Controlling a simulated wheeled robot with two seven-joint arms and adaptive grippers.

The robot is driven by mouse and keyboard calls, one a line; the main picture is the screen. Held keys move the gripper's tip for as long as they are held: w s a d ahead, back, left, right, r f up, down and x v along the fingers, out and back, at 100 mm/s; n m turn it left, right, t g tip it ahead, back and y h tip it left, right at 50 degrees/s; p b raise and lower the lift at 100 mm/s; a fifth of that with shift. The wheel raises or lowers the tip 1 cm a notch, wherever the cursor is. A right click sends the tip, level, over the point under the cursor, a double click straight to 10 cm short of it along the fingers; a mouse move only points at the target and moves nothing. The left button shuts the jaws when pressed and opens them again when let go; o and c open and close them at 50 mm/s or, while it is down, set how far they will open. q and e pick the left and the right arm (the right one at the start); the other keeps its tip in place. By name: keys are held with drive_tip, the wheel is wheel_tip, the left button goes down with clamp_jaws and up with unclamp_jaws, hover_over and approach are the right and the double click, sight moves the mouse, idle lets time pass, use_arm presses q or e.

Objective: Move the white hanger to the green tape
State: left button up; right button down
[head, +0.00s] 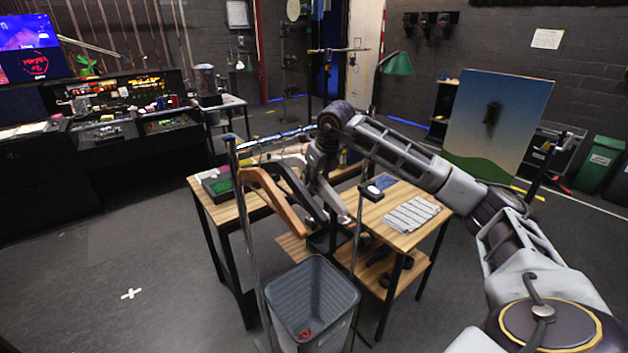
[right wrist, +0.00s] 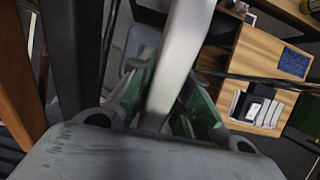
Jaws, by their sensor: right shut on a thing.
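My right gripper (head: 318,168) is at the hanger rack in the head view. In the right wrist view its fingers (right wrist: 168,105) are shut around the white hanger (right wrist: 184,55), a pale, smooth arm running up between them. In the head view the white hanger (head: 333,197) shows partly below the gripper, beside a black hanger (head: 300,190) and an orange-brown wooden hanger (head: 277,204). The gripper hides its hook, so I cannot tell whether it touches the rail. I cannot make out the green tape on the rack. My left gripper is not in view.
The rack has a metal post (head: 243,230) at left and a rail (head: 278,138) with blue on it. A grey bin (head: 338,325) stands below. Wooden tables stand close behind, one with a striped cloth (head: 411,214). Open floor lies at left.

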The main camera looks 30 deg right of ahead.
drive_tip(key=c, duration=1.3)
unclamp_jaws()
drive_tip(key=shift+r, duration=0.15)
drive_tip(key=v, duration=1.1)
drive_tip(key=shift+s+r, duration=0.15)
drive_tip(key=shift+r, duration=0.2)
